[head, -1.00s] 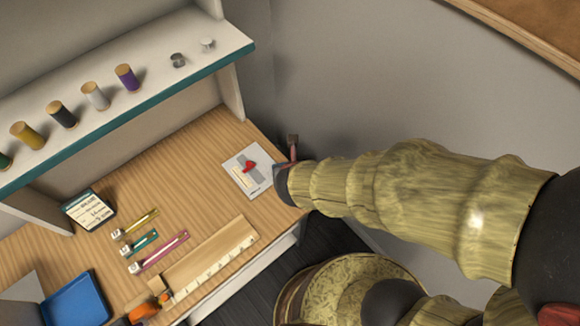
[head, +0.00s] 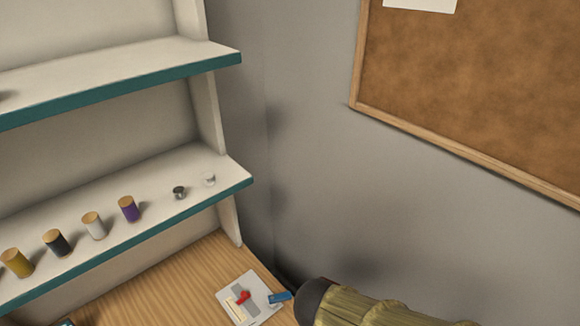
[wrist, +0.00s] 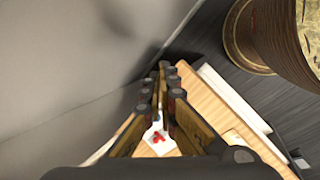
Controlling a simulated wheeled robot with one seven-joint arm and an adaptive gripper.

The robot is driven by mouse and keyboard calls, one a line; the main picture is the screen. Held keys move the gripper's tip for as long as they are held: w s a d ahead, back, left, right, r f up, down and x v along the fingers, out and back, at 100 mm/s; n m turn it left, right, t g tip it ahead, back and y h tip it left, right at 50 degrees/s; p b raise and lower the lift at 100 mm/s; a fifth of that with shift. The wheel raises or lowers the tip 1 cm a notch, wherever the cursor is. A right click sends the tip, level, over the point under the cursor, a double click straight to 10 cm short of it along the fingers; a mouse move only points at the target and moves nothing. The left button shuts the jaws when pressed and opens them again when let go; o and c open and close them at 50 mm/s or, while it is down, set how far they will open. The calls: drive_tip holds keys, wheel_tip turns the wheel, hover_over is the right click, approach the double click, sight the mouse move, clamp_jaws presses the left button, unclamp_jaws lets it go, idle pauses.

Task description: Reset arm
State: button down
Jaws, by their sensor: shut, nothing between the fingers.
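My gripper (wrist: 166,85) shows in the wrist view with its dark, jointed fingers together and nothing between them. It is over the wooden worktop, near the grey wall. Past the fingers, a white card with a red piece (wrist: 156,138) shows below. In the head view my arm, in a patterned olive sleeve, enters at the bottom right. Its dark end is just right of the white card (head: 236,308). A small blue piece (head: 280,297) lies between them; I cannot tell what it belongs to. My fingers are not clear in that view.
A white shelf unit with teal edges (head: 200,197) stands at left. It holds several thread spools, including a purple one (head: 129,209), and two small metal items (head: 179,192). A cork board (head: 470,100) hangs at upper right. The grey wall (head: 310,180) between is bare.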

drive_tip(key=s+d+r+m+y, duration=0.1)
drive_tip(key=s+d+r+m, duration=0.1)
drive_tip(key=r+m, duration=0.6)
drive_tip(key=s+d+r+m+t+y, duration=0.1)
drive_tip(key=s+d+r+m, duration=0.2)
drive_tip(key=d+r+m, duration=0.2)
wheel_tip(320, 180, up, 3)
drive_tip(key=m, duration=0.3)
drive_tip(key=shift+s+d+r+y, duration=0.15)
drive_tip(key=shift+d+y, duration=0.1)
drive_tip(key=shift+y, duration=0.15)
drive_tip(key=c, duration=2.5)
unclamp_jaws()
drive_tip(key=shift+d+r, duration=0.1)
drive_tip(key=shift+d, duration=0.4)
drive_tip(key=shift+o, duration=1.3)
